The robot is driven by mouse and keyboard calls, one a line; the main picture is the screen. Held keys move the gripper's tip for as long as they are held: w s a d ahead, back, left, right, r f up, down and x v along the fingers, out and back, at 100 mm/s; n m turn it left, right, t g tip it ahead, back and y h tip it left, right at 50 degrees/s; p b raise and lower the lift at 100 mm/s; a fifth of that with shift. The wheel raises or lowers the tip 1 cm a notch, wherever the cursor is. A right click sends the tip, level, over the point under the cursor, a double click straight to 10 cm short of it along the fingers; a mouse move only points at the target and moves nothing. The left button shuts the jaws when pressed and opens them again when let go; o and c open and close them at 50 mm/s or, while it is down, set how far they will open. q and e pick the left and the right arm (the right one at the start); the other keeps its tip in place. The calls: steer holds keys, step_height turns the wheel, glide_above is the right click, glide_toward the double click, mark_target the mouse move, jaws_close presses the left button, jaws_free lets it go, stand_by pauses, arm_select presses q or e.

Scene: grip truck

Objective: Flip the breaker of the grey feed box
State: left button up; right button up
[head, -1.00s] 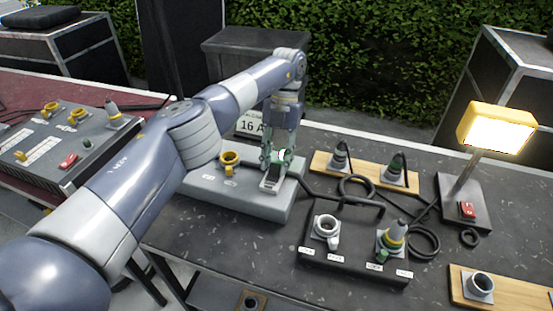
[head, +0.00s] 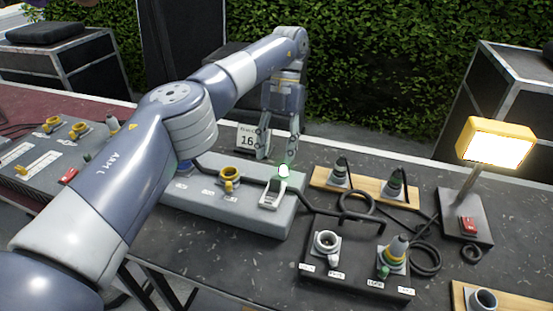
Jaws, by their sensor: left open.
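The grey feed box (head: 215,198) lies on the dark table in the middle of the head view. Its breaker (head: 270,200) is a pale block at the box's right end, with a pale-tipped lever (head: 284,171) standing up at its far side. A yellow-rimmed socket (head: 229,178) sits left of the breaker. My left gripper (head: 278,153) is open, fingers pointing down, just behind and above the breaker. The right fingertip appears close to the lever tip; I cannot tell whether they touch. My right gripper is not in view.
A black box with sockets (head: 352,270), wooden boards with plugs (head: 366,188) and loose black cables lie to the right. A lit yellow lamp (head: 497,139) stands at far right.

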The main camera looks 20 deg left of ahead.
arm_select(q)
steer(key=shift+r, duration=0.75)
steer(key=shift+r, duration=0.1)
